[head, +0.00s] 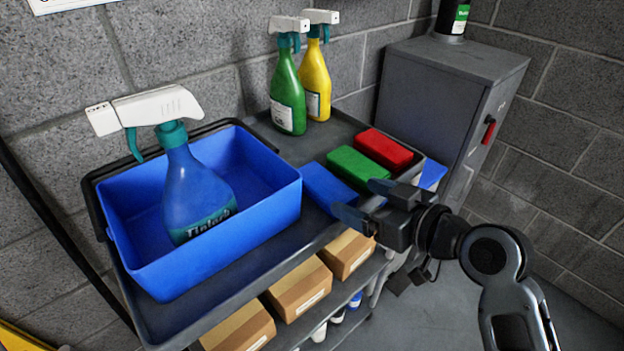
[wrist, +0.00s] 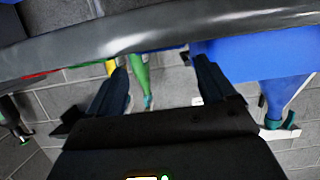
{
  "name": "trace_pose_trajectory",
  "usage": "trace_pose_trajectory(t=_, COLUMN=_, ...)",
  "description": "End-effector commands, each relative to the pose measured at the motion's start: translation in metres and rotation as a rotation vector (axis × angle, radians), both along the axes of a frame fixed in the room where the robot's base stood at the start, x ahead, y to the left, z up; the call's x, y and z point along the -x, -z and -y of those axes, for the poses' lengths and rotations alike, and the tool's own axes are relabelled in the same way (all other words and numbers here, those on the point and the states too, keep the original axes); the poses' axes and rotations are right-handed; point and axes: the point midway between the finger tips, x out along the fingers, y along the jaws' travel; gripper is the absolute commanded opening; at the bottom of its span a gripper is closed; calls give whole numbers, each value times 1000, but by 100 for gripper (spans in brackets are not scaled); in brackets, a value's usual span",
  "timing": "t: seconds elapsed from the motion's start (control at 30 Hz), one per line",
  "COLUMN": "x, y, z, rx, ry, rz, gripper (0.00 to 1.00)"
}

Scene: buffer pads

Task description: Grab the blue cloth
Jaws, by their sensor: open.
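The blue cloth (head: 325,186) lies as a flat folded pad on the cart's top shelf, left of a green pad (head: 356,168) and a red pad (head: 383,149). My gripper (head: 362,200) is open and empty beside the blue cloth's front right end, at the shelf's front edge. One finger appears close to the cloth; I cannot tell whether they touch. In the wrist view my open fingers (wrist: 159,72) point toward the cart's dark rim (wrist: 150,40), and I cannot make out the blue cloth there.
A blue bin (head: 270,205) with a blue spray bottle (head: 196,190) stands left on the cart. Green (head: 288,95) and yellow (head: 316,82) bottles stand at the back. A grey cabinet (head: 430,90) is behind right. Cardboard boxes (head: 300,290) sit on the lower shelf.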

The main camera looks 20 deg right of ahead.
Motion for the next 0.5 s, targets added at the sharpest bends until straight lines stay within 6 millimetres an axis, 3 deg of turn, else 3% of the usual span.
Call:
trace_pose_trajectory(t=0.17, x=-6, y=1, z=-2, rx=0, ry=-3, rz=0, gripper=84)
trace_pose_trajectory(t=0.5, x=-38, y=11, z=-15, rx=1, ry=-4, rz=0, gripper=84)
